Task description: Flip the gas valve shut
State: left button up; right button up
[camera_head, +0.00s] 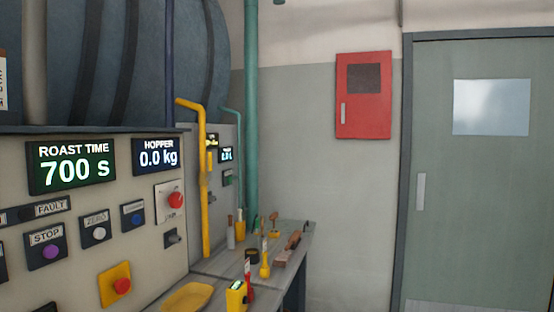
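A yellow pipe (205,220) rises from the bench beside the grey control panel and bends left near its top. A short yellow piece (209,162) shows against the pipe at mid-height; I cannot tell whether it is the gas valve's handle or how it is turned. No other part is clearly a gas valve. Neither of my grippers is in view.
The control panel (70,285) at the left has displays reading 700 s and 0.0 kg, and several buttons. A bench (225,268) holds small tools and a yellow tray (188,297). A red wall cabinet (363,120) and a grey-green door (470,200) stand right.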

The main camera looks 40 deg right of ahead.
aim_at(210, 161)
jog(key=i+l+z, duration=0.15)
jog(key=l, duration=0.3)
jog(key=i+l+z, duration=0.15)
jog(key=l, duration=0.25)
jog(key=i+l+z, duration=0.15)
jog(key=l, duration=0.3)
jog(key=i+l+z, duration=0.15)
jog(key=l, duration=0.25)
jog(key=i, duration=0.05)
